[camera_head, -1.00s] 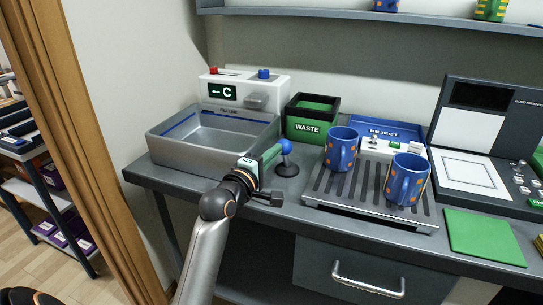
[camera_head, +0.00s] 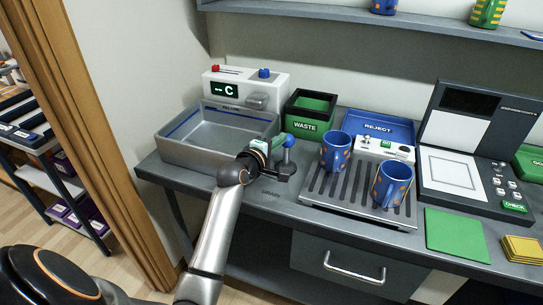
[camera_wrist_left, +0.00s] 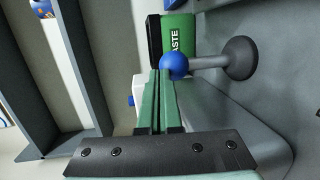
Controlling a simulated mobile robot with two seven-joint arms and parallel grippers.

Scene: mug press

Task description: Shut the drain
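The drain lever has a blue ball knob (camera_head: 289,140) on a short stem with a dark round base. It stands about upright on the counter in front of the sink basin (camera_head: 214,137); a dark DRAIN label is on the counter nearby. My left gripper (camera_head: 276,144) is beside the knob, on its left. In the left wrist view, its green fingers (camera_wrist_left: 158,92) lie side by side, shut with nothing between them. The knob (camera_wrist_left: 173,66) shows at their tips; whether they touch it I cannot tell. My right gripper is out of view.
A black and green WASTE bin (camera_head: 309,115) stands behind the lever. To the right are a slatted tray (camera_head: 350,208) with two blue mugs (camera_head: 391,184) and a blue REJECT tray (camera_head: 379,127). The counter in front of the lever is clear.

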